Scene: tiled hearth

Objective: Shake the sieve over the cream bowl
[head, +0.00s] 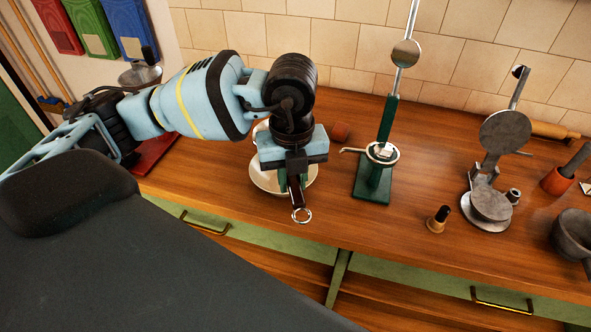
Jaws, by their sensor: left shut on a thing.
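My left gripper (296,174) points down over the cream bowl (265,180), which stands on the wooden counter. It is shut on the dark handle of the sieve (298,195), whose metal ring end sticks out toward the front. The sieve's mesh is hidden behind the gripper and wrist, so I cannot tell whether it holds anything. The middle and back of the bowl are also largely covered by my arm. My right gripper is not in view.
A grey metal press (491,204), a small wooden-based tool (438,220) and a dark pot (574,235) stand farther right. A red scale (152,150) is left, partly behind my arm. The tiled wall closes the back.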

